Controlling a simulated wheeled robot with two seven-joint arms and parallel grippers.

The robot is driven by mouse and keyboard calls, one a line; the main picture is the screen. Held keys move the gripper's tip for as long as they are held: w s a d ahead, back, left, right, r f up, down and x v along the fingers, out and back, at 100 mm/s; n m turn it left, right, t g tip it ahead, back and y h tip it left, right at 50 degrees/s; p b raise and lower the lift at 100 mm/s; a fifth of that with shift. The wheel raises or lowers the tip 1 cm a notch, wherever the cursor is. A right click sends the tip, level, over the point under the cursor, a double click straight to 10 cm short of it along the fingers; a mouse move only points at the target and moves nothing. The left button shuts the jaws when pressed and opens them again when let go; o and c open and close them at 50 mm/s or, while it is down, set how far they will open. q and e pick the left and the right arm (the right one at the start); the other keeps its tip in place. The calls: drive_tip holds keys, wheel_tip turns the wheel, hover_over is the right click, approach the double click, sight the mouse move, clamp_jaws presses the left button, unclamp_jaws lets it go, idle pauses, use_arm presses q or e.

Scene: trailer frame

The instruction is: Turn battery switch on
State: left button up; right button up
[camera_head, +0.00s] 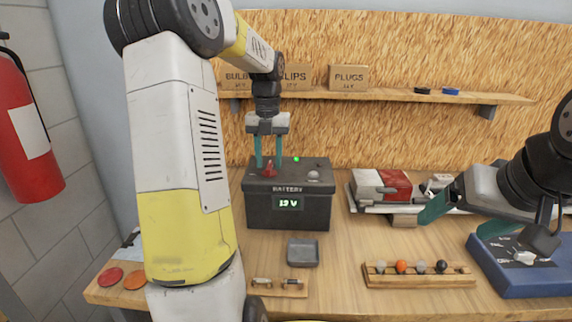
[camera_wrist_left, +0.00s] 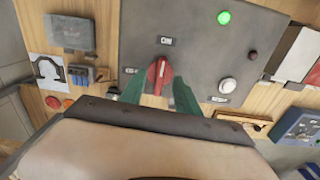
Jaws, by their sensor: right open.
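The dark grey battery box (camera_head: 287,213) stands on the bench, with a lit "12 V" style readout on its front. The red switch knob (camera_wrist_left: 157,75) is on its top; it also shows in the head view (camera_head: 269,170). In the wrist view its narrow end points up toward the "ON" label (camera_wrist_left: 166,40). A green lamp (camera_wrist_left: 224,17) on the top is lit. My left gripper (camera_head: 268,163) points down over the box, its fingers apart on either side of the knob, with gaps visible. My right gripper (camera_head: 453,224) is open and empty above the bench at the right.
A round white button (camera_wrist_left: 227,85) is beside the knob. A small grey tray (camera_head: 303,253) and a wooden rack with coloured knobs (camera_head: 418,275) lie in front. A blue unit (camera_head: 520,268) stands under my right arm. A shelf (camera_head: 380,96) with boxes is behind.

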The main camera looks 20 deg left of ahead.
use_arm(q)
drive_tip(key=shift+r, duration=2.45)
